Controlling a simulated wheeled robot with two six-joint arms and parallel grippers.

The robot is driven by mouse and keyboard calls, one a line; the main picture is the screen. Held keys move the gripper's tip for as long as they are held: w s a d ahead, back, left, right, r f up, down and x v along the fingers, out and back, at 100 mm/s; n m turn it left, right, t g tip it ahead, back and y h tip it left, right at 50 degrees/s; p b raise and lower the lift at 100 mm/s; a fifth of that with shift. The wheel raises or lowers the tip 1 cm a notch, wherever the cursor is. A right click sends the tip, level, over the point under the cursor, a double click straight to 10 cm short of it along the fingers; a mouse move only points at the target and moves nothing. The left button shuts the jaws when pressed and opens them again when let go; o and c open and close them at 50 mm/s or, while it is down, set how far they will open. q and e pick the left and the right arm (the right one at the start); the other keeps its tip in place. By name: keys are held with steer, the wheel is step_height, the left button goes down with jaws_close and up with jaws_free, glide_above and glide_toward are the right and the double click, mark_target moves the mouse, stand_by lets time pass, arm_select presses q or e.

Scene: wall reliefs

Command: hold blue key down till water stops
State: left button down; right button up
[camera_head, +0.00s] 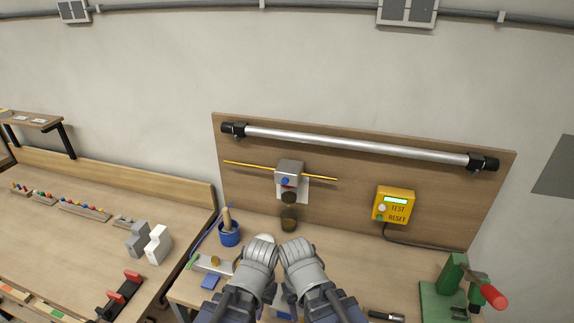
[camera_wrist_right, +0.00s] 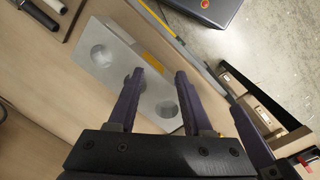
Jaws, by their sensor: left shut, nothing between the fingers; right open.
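The small blue key (camera_head: 285,182) shows on the front of a grey box (camera_head: 289,172) on the upright wooden board, with a red spot beside it. A dark round part (camera_head: 289,197) and a dark cup-like thing (camera_head: 289,217) are below the box. I cannot make out any water. My left gripper (camera_head: 261,245) is shut and empty, in front of and below the key, apart from it. My right gripper (camera_head: 295,244) is beside it; in the right wrist view it is open and empty (camera_wrist_right: 161,72), over a metal plate with round hollows (camera_wrist_right: 100,54). Its fingers are hidden in the head view.
A yellow rod (camera_head: 245,166) crosses the board at the box. A yellow TEST/RESET box (camera_head: 394,205) is to the right, under a metal bar (camera_head: 350,144). A blue pot (camera_head: 229,235) stands left of my grippers; a green press with red handle (camera_head: 455,285) stands right.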

jaws_close()
stand_by(0.4)
stand_by(1.4)
